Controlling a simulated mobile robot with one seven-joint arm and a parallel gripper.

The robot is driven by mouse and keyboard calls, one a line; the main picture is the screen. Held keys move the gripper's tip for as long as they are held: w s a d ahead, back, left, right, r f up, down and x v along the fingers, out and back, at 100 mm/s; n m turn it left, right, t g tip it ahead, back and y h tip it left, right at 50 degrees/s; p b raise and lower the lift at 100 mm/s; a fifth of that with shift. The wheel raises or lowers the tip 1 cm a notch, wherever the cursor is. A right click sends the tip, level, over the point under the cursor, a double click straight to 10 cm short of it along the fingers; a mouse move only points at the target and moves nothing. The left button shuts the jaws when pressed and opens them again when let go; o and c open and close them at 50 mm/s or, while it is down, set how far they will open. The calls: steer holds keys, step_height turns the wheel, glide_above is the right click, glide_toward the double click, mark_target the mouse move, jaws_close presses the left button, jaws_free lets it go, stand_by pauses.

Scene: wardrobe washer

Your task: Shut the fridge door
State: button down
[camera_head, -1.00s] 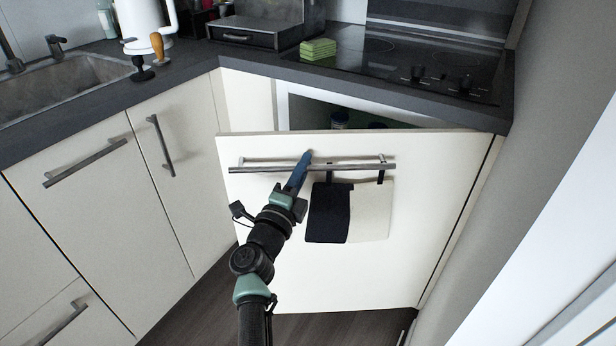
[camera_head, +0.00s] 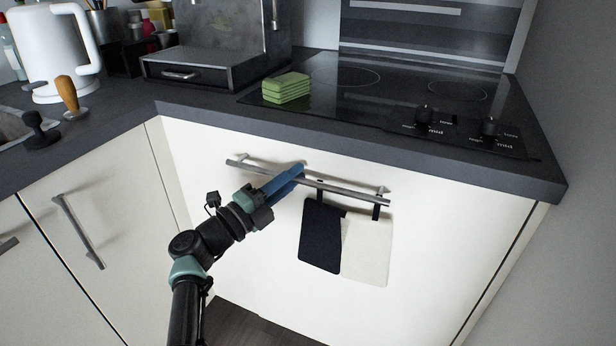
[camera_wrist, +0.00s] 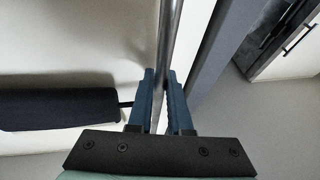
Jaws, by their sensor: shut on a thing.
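The fridge door (camera_head: 420,250) is a cream panel under the counter in the head view. Its face looks flush beneath the worktop, with no opening visible along its top. A metal bar handle (camera_head: 345,191) runs across its upper part and also shows in the wrist view (camera_wrist: 170,38). My gripper (camera_head: 298,171) is shut on the bar, left of its middle. In the wrist view my blue fingers (camera_wrist: 160,95) sit on either side of the bar. A dark and cream cloth (camera_head: 322,236) hangs from the bar, right of my gripper.
A dark worktop (camera_head: 230,120) runs above the door, with a black cooktop (camera_head: 400,95) and green sponges (camera_head: 286,87) on it. A white kettle (camera_head: 58,50) stands at the left. A cabinet door (camera_head: 75,235) adjoins on the left. A grey wall (camera_head: 580,90) closes the right side.

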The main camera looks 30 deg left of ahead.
steer(key=shift+w+f, duration=0.1)
steer(key=shift+w, duration=0.15)
steer(key=shift+s, duration=0.1)
steer(key=c, duration=1.2)
jaws_free()
steer(key=shift+s+d, duration=0.1)
steer(key=o, duration=0.4)
steer(key=shift+c, duration=0.2)
steer(key=shift+s, duration=0.1)
steer(key=p+v, duration=0.3)
steer(key=v, duration=0.9)
steer(key=shift+s+a, duration=0.2)
steer(key=shift+s, duration=0.2)
